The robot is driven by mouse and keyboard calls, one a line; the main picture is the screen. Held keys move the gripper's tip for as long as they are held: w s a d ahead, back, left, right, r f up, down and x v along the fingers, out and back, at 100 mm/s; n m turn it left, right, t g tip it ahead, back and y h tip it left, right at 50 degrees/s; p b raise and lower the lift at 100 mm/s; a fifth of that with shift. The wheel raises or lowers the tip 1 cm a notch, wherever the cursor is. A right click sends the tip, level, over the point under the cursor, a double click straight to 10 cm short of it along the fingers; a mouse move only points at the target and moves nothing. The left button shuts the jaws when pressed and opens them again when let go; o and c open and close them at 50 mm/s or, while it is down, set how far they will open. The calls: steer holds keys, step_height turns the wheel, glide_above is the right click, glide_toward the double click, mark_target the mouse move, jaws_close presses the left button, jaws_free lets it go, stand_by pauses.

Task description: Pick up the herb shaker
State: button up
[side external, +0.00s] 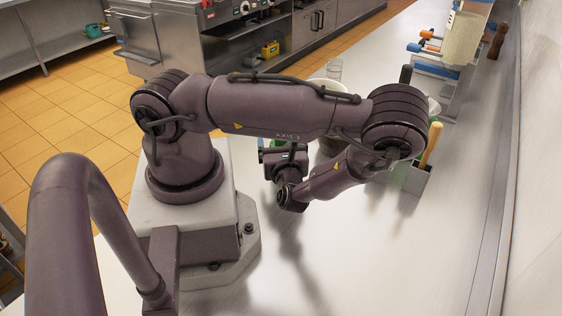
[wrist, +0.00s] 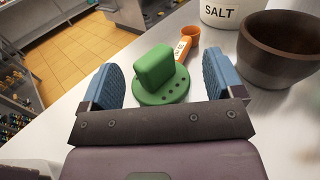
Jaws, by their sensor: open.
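A green piece with a flat round base, a row of dark holes and a blocky upright part on top (wrist: 154,66) stands on the counter in the wrist view. It appears to be the herb shaker, though no label on it shows. My gripper (wrist: 160,74) is open, with one blue-padded finger on each side of the green piece. Clear gaps show between the fingers and it. In the side external view my arm hides most of the gripper and the green piece.
An orange measuring scoop (wrist: 184,45) lies just behind the green piece. A white container marked SALT (wrist: 220,13) and a brown bowl (wrist: 281,50) stand to the right. In the side external view, a metal holder with a wooden handle (side external: 431,146) stands beyond my arm; the front counter is clear.

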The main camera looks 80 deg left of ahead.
steer(key=c, duration=1.4)
steer(key=shift+o, duration=0.2)
step_height(320, 180, up, 10)
steer(key=w+d+r+m+t+h, duration=0.2)
steer(key=w+d+m+t+h, duration=0.2)
steer(key=w+d+t, duration=0.3)
steer(key=w+d+r+m+t+h, duration=0.3)
steer(key=w+d+m+t+h, duration=0.2)
steer(key=w, duration=0.8)
steer(key=d+m+t, duration=0.2)
steer(key=d, duration=0.2)
steer(key=shift+d+r+m+t, duration=0.25)
steer(key=shift+r+m+t, duration=0.05)
steer(key=shift+t, duration=0.1)
